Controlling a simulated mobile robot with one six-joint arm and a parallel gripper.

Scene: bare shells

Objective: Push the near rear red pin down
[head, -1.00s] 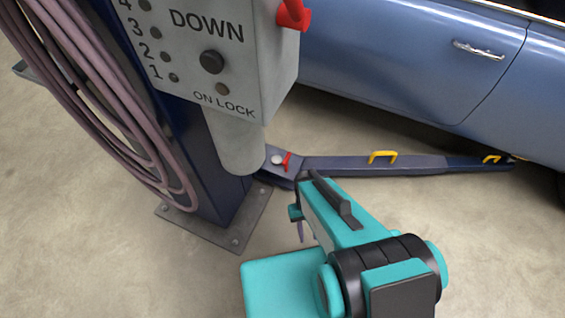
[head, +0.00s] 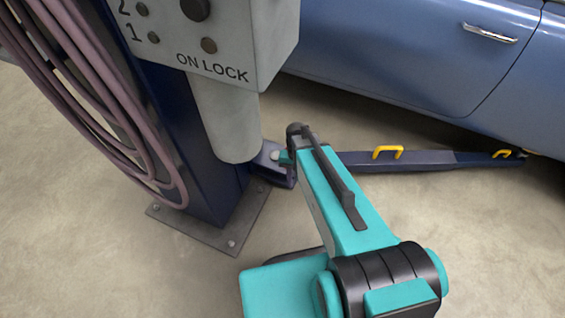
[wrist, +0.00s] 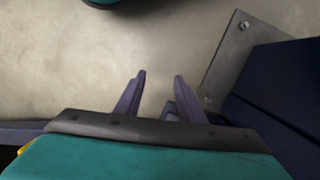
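The red pin does not show in either current view; in the head view my arm covers the spot by the lift arm's inner end. That lift arm (head: 420,160) is dark blue and runs from the foot of the post (head: 205,150) to the right, under the car. In the wrist view my gripper (wrist: 160,76) has two purple-grey fingers standing apart, with bare floor between their tips. Nothing shows held between them. In the head view the fingers are hidden behind my own arm. A piece of the lift arm (wrist: 20,132) also shows at the left of the wrist view.
A grey control box (head: 230,45) marked ON LOCK hangs on the post above my arm. Mauve hoses (head: 95,110) loop at left. The post's bolted base plate (head: 235,225) lies on the floor. A blue car (head: 410,50) stands at upper right. Yellow handles (head: 388,150) top the lift arm.

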